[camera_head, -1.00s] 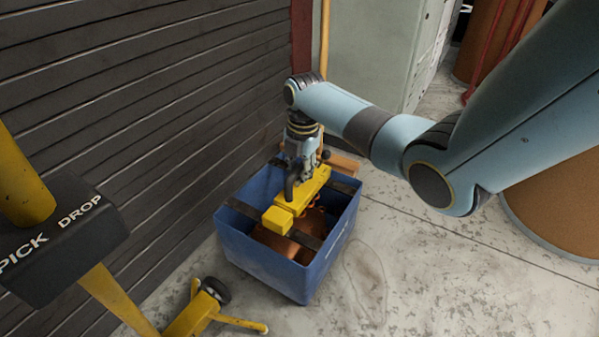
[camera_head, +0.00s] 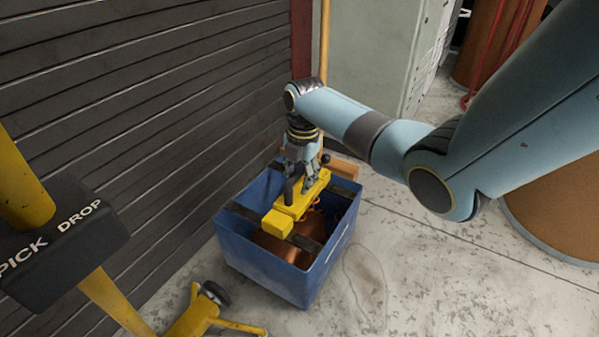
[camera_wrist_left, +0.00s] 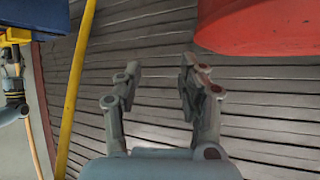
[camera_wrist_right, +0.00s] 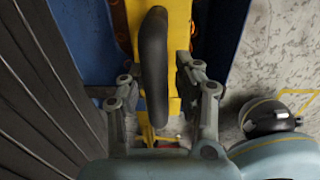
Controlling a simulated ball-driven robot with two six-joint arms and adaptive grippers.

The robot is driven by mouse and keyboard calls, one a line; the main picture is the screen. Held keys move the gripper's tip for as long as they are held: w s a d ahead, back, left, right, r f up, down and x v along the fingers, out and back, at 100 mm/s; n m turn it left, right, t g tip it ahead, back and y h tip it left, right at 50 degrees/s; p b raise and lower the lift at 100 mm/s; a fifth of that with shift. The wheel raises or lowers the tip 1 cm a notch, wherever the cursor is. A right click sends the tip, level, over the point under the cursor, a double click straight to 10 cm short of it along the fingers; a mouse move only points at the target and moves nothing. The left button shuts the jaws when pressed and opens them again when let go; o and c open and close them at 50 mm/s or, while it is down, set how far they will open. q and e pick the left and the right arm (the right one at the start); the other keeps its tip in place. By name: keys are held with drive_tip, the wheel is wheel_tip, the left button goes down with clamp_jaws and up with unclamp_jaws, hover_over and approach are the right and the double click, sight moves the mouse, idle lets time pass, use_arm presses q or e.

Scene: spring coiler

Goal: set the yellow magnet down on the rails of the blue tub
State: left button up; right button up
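The yellow magnet (camera_head: 292,216), a long block with a black handle (camera_wrist_right: 155,60), lies across the two dark rails (camera_head: 304,243) of the blue tub (camera_head: 262,262). It looks level and seems to rest on them. My right gripper (camera_head: 300,181) is above the magnet with its fingers on either side of the handle. In the right wrist view the fingers are spread, with a gap to the handle on each side. My left gripper (camera_wrist_left: 158,82) is open and empty in front of the slatted wall; it is out of the head view.
Copper-coloured pieces (camera_head: 268,243) lie in the tub under the rails. A dark slatted wall (camera_head: 150,100) stands close on the left. A yellow stand with a PICK DROP sign (camera_head: 60,240) is at front left. A red object (camera_wrist_left: 255,25) is near my left gripper.

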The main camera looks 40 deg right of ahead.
wheel_tip(320, 180, up, 12)
drive_tip(key=shift+s+d, duration=0.15)
drive_tip(key=shift+s, duration=0.15)
